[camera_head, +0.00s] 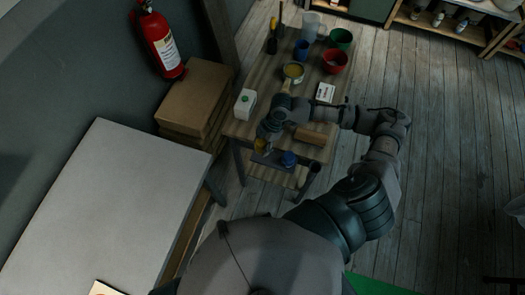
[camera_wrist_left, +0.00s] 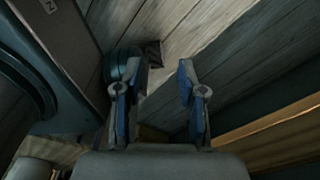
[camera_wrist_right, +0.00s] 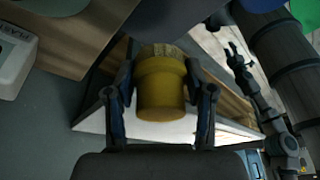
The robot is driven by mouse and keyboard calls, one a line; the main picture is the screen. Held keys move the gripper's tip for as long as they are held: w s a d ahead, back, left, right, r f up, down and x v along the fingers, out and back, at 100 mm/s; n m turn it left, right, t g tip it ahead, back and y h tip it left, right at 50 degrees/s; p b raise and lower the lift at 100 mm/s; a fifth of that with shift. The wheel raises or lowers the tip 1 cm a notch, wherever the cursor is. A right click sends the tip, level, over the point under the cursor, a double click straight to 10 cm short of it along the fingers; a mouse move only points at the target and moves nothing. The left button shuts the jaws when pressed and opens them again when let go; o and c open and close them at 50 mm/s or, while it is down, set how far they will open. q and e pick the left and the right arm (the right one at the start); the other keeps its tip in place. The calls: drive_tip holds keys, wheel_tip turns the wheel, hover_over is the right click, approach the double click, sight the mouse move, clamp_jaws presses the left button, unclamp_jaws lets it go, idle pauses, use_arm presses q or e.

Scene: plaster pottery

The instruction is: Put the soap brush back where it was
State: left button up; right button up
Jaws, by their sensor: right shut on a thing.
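My right gripper (camera_head: 264,143) is over the front left edge of the small wooden table (camera_head: 240,130). It is shut on a yellow, round piece with a rough, bristly-looking top, which seems to be the soap brush (camera_wrist_right: 161,85). In the right wrist view the brush sits between both fingers; in the head view only a bit of yellow shows beside the gripper. A round tub with yellow contents (camera_head: 293,72) stands on the table behind my right arm. My left gripper (camera_wrist_left: 160,95) shows only in its wrist view, open and empty, its fingers well apart.
On the table are a white bottle (camera_head: 245,104), a white card (camera_head: 325,92), a wooden roller (camera_head: 310,137), a red bowl (camera_head: 334,61), a green bowl (camera_head: 341,38) and a blue cup (camera_head: 301,49). Cardboard boxes (camera_head: 193,96) stand left. A pale worktop (camera_head: 95,215) is nearer.

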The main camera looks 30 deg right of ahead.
drive_tip(key=shift+w+f, duration=0.1)
drive_tip(key=shift+f, duration=0.85)
wheel_tip(320, 180, down, 4)
drive_tip(key=shift+d+r, duration=0.15)
drive_tip(key=shift+r, duration=0.05)
drive_tip(key=o, duration=0.8)
use_arm(q)
drive_tip(key=shift+w+d, duration=0.1)
drive_tip(key=shift+w, duration=0.45)
use_arm(e)
drive_tip(key=shift+r, duration=0.15)
use_arm(q)
drive_tip(key=shift+r, duration=0.2)
use_arm(e)
drive_tip(key=v, duration=1.2)
